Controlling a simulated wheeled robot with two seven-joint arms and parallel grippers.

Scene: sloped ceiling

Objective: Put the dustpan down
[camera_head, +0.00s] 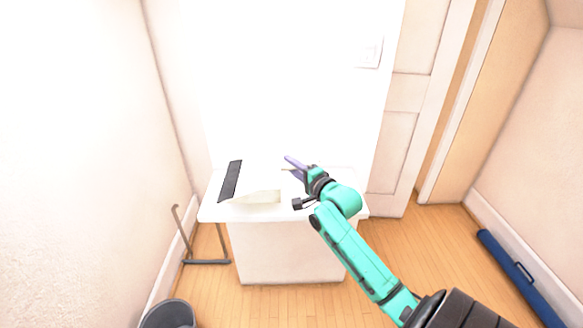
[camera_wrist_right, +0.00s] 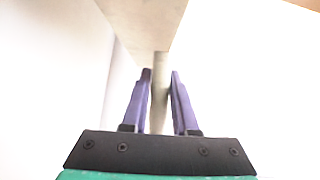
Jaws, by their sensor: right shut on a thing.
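The dustpan (camera_head: 258,182) is pale cream with a dark strip along its left edge. It is at the white table's top (camera_head: 215,212); I cannot tell whether it touches the surface. My right gripper (camera_head: 287,168) is at its right side, shut on its thin handle. In the right wrist view, the two purple fingers (camera_wrist_right: 160,84) close around the pale handle (camera_wrist_right: 159,98), and the dustpan's body (camera_wrist_right: 148,22) extends beyond them. My left gripper is in neither view.
A grey bin (camera_head: 170,315) stands at the lower left, near a dark metal frame (camera_head: 205,262) beside the table. A blue rolled object (camera_head: 520,275) lies along the right wall. A door (camera_head: 395,140) is behind at the right. The wooden floor right of the table is open.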

